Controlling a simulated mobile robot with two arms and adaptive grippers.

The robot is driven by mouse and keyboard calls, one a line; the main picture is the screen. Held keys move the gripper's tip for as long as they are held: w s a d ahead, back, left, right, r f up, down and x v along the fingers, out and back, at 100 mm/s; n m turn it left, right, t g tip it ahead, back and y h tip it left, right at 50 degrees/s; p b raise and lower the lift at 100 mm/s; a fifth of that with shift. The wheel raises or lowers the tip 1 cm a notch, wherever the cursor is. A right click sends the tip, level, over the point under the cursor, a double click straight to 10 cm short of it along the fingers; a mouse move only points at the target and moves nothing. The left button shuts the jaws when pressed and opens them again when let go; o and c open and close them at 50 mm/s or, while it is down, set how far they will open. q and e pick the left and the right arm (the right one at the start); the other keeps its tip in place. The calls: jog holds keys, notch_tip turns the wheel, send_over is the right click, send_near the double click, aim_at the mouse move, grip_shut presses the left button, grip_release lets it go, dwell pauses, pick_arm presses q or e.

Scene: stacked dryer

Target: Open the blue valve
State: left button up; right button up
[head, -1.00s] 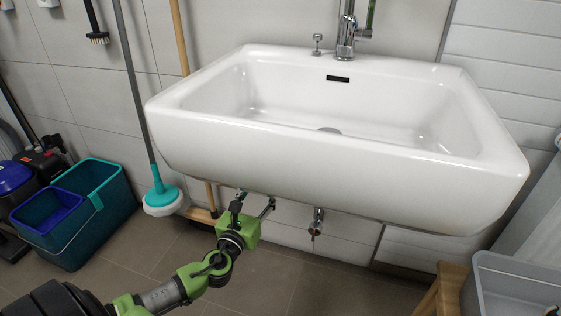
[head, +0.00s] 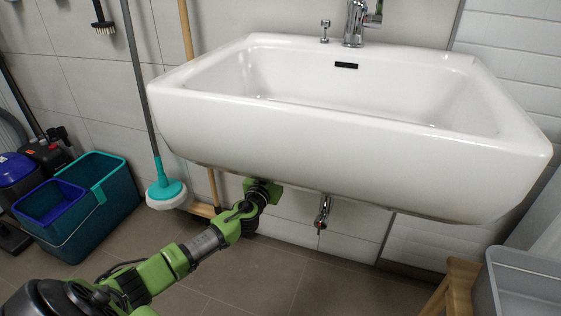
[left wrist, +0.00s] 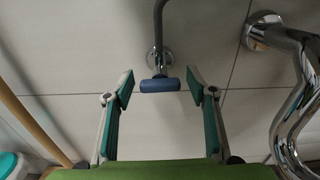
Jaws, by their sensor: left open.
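The blue valve (left wrist: 160,85) shows in the left wrist view as a short blue bar handle, lying level in front of a metal fitting on the tiled wall. A grey pipe runs up from it. My left gripper (left wrist: 158,82) is open, with one finger on each side of the handle and a gap on both sides. In the head view my left gripper (head: 262,188) reaches under the sink, and the sink hides its fingers and the valve. My right gripper does not show.
The white sink (head: 330,135) hangs above my left arm. A chrome drain pipe (left wrist: 289,125) is right of the valve. A wooden pole (left wrist: 28,122) is at left.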

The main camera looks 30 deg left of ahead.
pick_arm(q)
jog(key=c, duration=1.1)
